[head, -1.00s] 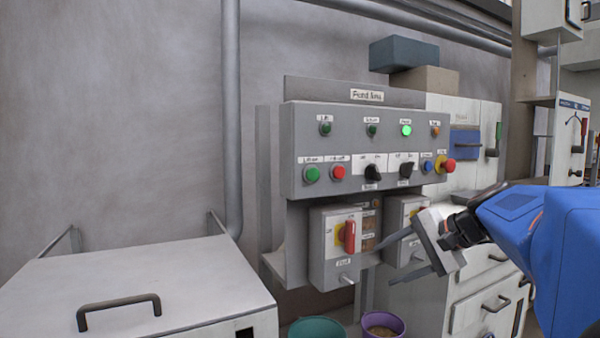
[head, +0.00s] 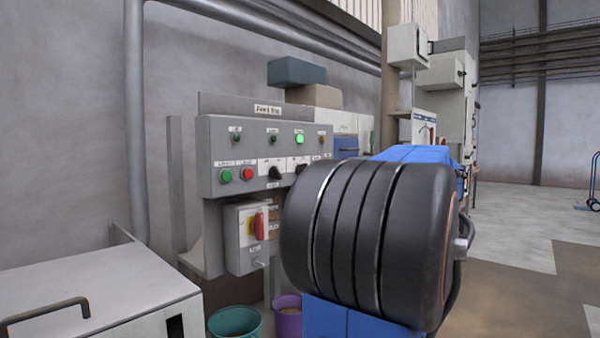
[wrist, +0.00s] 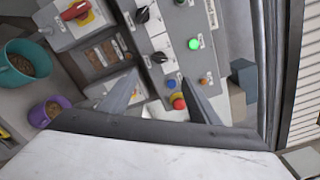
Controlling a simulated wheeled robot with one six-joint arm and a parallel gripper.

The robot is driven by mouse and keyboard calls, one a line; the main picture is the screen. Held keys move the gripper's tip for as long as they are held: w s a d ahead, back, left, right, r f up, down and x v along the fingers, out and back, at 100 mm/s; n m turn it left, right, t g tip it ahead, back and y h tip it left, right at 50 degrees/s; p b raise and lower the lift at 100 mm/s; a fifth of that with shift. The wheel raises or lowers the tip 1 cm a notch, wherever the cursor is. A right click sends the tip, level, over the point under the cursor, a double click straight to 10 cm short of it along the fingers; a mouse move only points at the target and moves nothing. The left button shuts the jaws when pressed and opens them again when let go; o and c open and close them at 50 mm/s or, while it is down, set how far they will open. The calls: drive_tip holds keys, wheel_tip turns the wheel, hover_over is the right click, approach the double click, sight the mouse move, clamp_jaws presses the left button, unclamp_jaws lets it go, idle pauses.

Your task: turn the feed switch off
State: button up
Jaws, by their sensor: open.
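A grey control panel (head: 225,160) on the wall carries two black selector knobs; its labels are too small to read, so I cannot tell which control is the feed switch. One knob (head: 274,174) shows clearly in the head view; my arm partly covers the other. Both appear in the wrist view, the upper (wrist: 142,15) and the lower (wrist: 160,57). Below the panel, a switch box (head: 240,245) has an upright red handle (head: 258,226) on a yellow plate. My gripper (wrist: 158,92) is open and empty before the panel, seen only in the wrist view.
A green lamp (head: 299,139) is lit. A blue button (wrist: 171,84) and red mushroom button (wrist: 178,103) appear between my fingers in the wrist view. Teal (head: 235,323) and purple (head: 288,318) buckets stand below. A grey cabinet (head: 100,290) is at left; open floor lies right.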

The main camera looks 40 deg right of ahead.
drive_tip(key=w+a, duration=0.1)
drive_tip(key=w, duration=1.6)
drive_tip(key=shift+w+a, duration=0.15)
drive_tip(key=shift+a, duration=0.05)
drive_tip(key=c, duration=1.1)
